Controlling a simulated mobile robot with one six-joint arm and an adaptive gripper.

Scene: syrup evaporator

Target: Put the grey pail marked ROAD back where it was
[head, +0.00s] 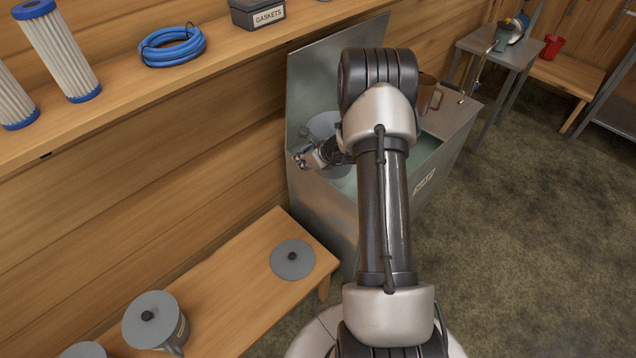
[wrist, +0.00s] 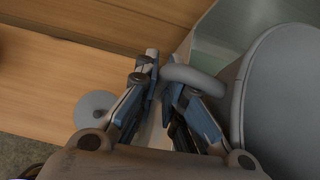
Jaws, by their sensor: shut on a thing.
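My gripper (head: 318,158) is over the left end of the open metal chest and is shut on the handle (wrist: 195,78) of a grey pail. The pail (head: 322,126) shows in the head view at the chest's opening, partly hidden by my arm; its side fills the right of the wrist view (wrist: 285,95). No ROAD marking is readable on it. The pail's lower part is hidden, so I cannot tell whether it touches anything.
A wooden bench (head: 222,305) holds a loose grey lid (head: 292,262) and a lidded grey pail (head: 150,318); another grey top (head: 83,350) is at the frame edge. The open chest (head: 322,205) has a raised lid behind. A brown mug (head: 426,95) stands at its far end.

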